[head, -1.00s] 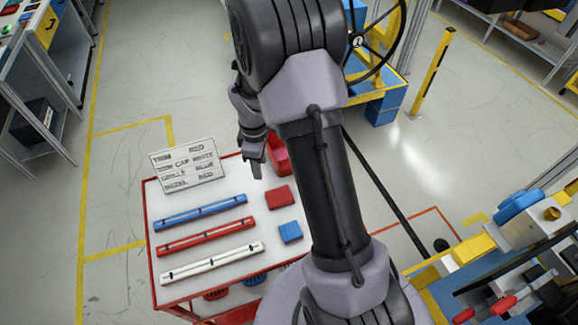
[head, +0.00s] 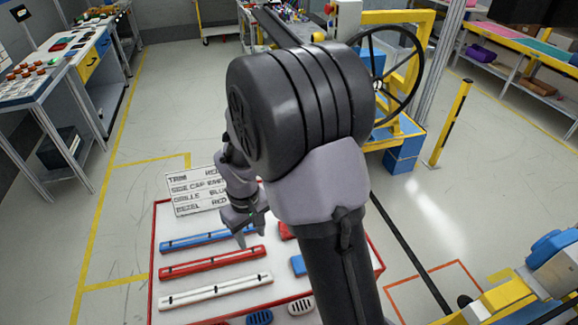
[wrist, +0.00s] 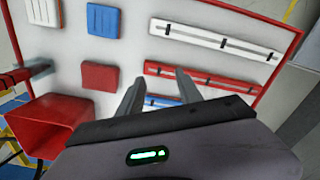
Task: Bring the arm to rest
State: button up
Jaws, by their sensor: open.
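My gripper (head: 250,238) hangs above the white-topped cart (head: 158,300), near the right end of the blue trim strip (head: 193,241). It also shows in the wrist view (wrist: 157,92), where its two fingers are apart with nothing between them. My arm (head: 320,170) is bent and raised, and its large dark joint fills the middle of the head view, hiding part of the cart.
On the cart lie a red strip (head: 212,262), a white strip (head: 215,291), and small red and blue blocks (wrist: 100,76). A sign (head: 198,190) stands at its back. A red bin (wrist: 50,125) shows in the wrist view. Grey floor (head: 120,215) is clear to the left.

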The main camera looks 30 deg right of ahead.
jog(key=s+a+r+m+t+y+b, duration=0.1)
jog(key=s+a+r+m+t+b, duration=0.2)
jog(key=s+r, duration=0.4)
jog(key=s+a+r+m+t+y+b, duration=0.1)
jog(key=s+a+r+m+t+b, duration=0.1)
jog(key=s+r, duration=0.5)
jog(key=s+a+m+b, duration=0.1)
jog(key=s+b, duration=0.1)
jog(key=s, duration=0.1)
jog(key=shift+s+t, duration=0.4)
